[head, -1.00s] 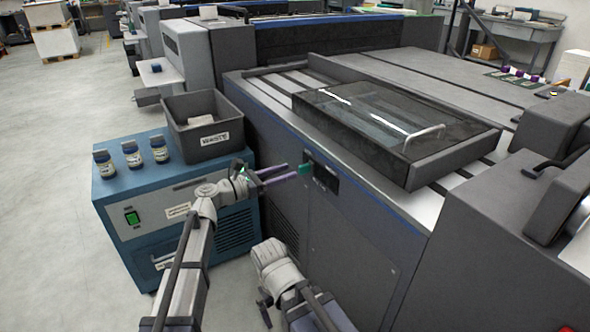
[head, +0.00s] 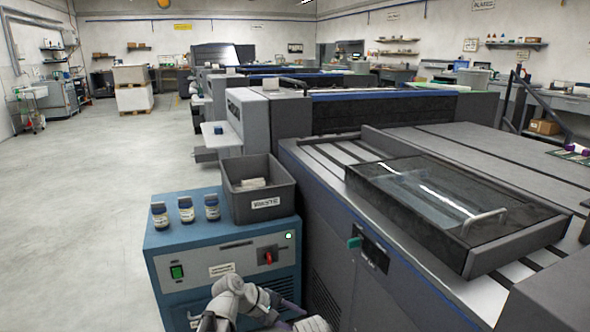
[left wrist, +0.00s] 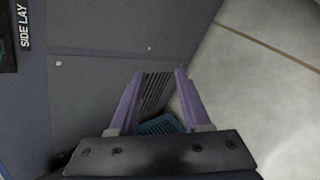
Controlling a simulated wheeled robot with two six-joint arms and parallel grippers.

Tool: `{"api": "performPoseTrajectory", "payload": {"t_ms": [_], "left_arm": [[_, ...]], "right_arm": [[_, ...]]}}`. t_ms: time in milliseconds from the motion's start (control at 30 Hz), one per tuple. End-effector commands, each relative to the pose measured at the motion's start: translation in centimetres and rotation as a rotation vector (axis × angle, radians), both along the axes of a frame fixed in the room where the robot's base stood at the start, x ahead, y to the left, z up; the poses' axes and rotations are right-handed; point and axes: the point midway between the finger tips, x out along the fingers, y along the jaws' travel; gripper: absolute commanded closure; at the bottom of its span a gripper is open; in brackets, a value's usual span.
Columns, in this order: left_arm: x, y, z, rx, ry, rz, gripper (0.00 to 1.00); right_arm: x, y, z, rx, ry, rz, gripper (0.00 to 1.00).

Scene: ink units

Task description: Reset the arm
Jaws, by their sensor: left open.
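My left arm (head: 238,302) shows at the bottom of the head view, low in front of the blue cabinet. A purple finger of my left gripper shows beside it, partly cut off by the frame edge. In the left wrist view, the two purple fingers of my left gripper (left wrist: 160,73) are apart with nothing between them. Beyond them are a dark grey machine panel with a vent and a bit of blue. My right gripper does not show.
The blue cabinet (head: 205,270) carries several small jars and a grey waste bin (head: 240,190). A red switch (head: 268,257) is on its front. The big grey press (head: 330,215) with a teal knob (head: 354,243) stands to the right. Open floor (head: 90,200) lies left.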

Motion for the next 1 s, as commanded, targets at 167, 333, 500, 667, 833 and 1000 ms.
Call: {"api": "performPoseTrajectory", "payload": {"t_ms": [167, 333, 500, 667, 833, 1000], "left_arm": [[-5.3, 6.9, -4.3, 0.389, -0.130, -0.287, 0.53], [-8.5, 12.1, -6.0, 0.632, -0.161, -0.512, 0.53], [-11.4, 16.8, -6.6, 0.818, -0.149, -0.713, 0.53], [-12.5, 14.8, -6.7, 0.859, -0.147, -0.840, 0.53], [-14.0, 11.6, -6.7, 0.873, -0.149, -0.945, 0.53], [-15.8, 8.6, -6.6, 0.891, -0.150, -1.054, 0.53]], "right_arm": [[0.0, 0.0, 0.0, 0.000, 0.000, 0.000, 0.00], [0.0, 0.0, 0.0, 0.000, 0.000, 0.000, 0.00], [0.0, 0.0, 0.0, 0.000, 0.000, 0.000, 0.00], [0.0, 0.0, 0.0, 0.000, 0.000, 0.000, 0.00], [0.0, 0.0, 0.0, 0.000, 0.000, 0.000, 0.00], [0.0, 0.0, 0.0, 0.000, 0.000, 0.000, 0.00]]}}
